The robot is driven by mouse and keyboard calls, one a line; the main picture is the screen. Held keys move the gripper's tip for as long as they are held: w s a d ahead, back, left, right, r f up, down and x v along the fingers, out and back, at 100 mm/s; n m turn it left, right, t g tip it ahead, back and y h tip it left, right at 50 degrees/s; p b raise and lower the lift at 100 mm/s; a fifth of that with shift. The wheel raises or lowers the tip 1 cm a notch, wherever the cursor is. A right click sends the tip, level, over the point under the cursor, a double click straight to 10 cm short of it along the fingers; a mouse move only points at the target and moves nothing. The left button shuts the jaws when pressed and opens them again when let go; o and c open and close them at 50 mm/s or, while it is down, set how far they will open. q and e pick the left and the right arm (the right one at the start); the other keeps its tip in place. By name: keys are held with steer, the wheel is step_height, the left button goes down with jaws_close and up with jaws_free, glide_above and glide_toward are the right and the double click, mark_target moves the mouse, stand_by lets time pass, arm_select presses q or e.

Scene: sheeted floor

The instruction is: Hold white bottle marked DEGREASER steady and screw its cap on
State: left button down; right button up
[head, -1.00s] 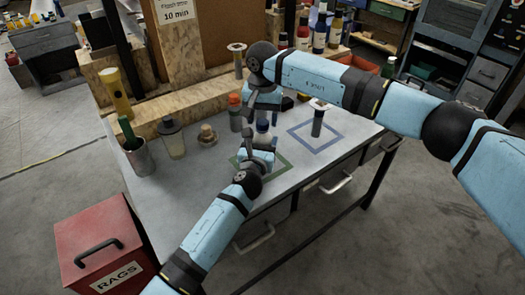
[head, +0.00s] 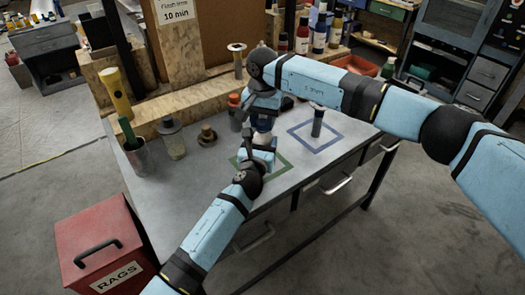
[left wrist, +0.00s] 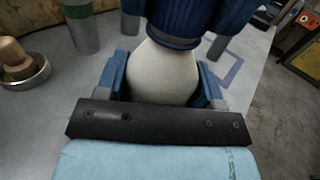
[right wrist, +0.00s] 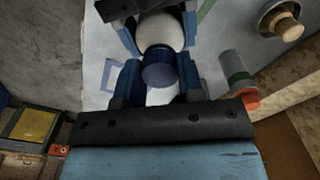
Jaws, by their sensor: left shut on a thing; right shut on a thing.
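The white bottle (left wrist: 160,75) stands upright between my left gripper's fingers in the left wrist view. Its label is not readable. My left gripper (head: 262,150) is shut around the bottle's body, low over the green square on the bench. A blue cap (right wrist: 159,70) is at the bottle's top, in line with its neck. My right gripper (head: 262,112) is above the left one and shut on the cap from its sides. In the left wrist view, the right gripper's blue fingers hide much of the cap. I cannot tell how tightly the cap sits.
A dark cylinder (head: 317,122) stands in the blue square at right. A grey cylinder with an orange top (head: 234,112) stands close behind the grippers. A brown-topped dish (head: 207,136), a jar (head: 172,140) and a cup (head: 138,155) stand left. The front left benchtop is clear.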

steer(key=m, duration=0.6)
steer(key=shift+m, duration=0.3)
steer(key=m, duration=0.8)
steer(key=shift+m, duration=0.3)
steer(key=m, duration=0.4)
steer(key=shift+f+m, duration=0.1)
steer(key=shift+m, duration=0.2)
steer(key=m, duration=0.8)
steer(key=shift+m, duration=0.3)
steer(key=m, duration=1)
steer(key=shift+m, duration=0.3)
steer(key=o, duration=1)
